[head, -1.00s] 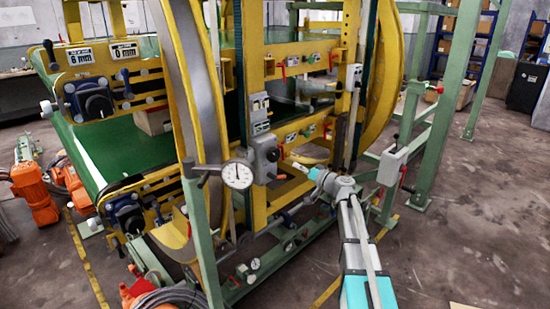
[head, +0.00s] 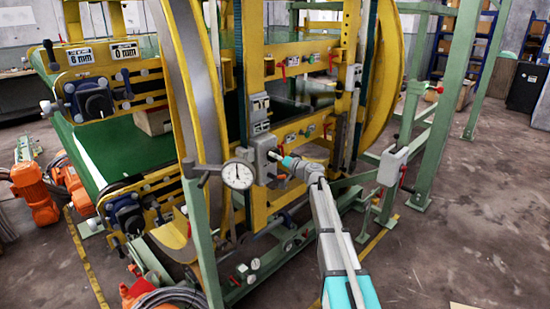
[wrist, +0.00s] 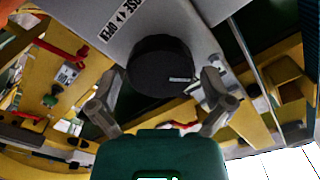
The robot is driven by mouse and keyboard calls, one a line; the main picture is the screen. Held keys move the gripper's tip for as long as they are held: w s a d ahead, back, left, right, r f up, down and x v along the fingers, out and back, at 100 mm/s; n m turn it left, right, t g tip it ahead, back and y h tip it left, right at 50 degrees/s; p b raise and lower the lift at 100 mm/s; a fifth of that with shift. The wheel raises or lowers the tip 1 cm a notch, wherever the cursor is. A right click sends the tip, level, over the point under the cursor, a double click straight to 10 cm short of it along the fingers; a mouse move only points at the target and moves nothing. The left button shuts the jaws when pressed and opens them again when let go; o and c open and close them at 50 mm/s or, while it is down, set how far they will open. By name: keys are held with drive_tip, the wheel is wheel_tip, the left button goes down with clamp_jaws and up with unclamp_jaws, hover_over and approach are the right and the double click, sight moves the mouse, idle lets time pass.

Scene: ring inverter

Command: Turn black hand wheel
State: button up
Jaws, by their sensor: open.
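The black hand wheel (wrist: 158,62) is a round dark knob with a small light mark on its rim. It sits on a light grey box with lettering in the wrist view. My gripper (wrist: 160,95) is open, with one grey finger on each side of the wheel's near edge. I cannot tell whether the fingers touch it. In the head view my gripper (head: 276,160) is at the grey box (head: 262,148) on the yellow frame, right of the round gauge. The wheel is mostly hidden there by my gripper.
A white dial gauge (head: 238,175) stands just left of the box. A green post (head: 200,240) rises in front of the machine. Red handles (wrist: 62,42) and yellow beams lie around the wheel. Open floor (head: 470,220) is at the right.

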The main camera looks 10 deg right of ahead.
drive_tip(key=shift+w+a, duration=0.25)
drive_tip(key=shift+w, duration=0.1)
drive_tip(key=shift+c, duration=0.3)
drive_tip(key=c, duration=0.8)
drive_tip(key=shift+m, duration=0.4)
drive_tip(key=m, duration=0.5)
drive_tip(key=shift+r, duration=0.1)
drive_tip(key=m, duration=0.5)
drive_tip(key=shift+m, duration=0.4)
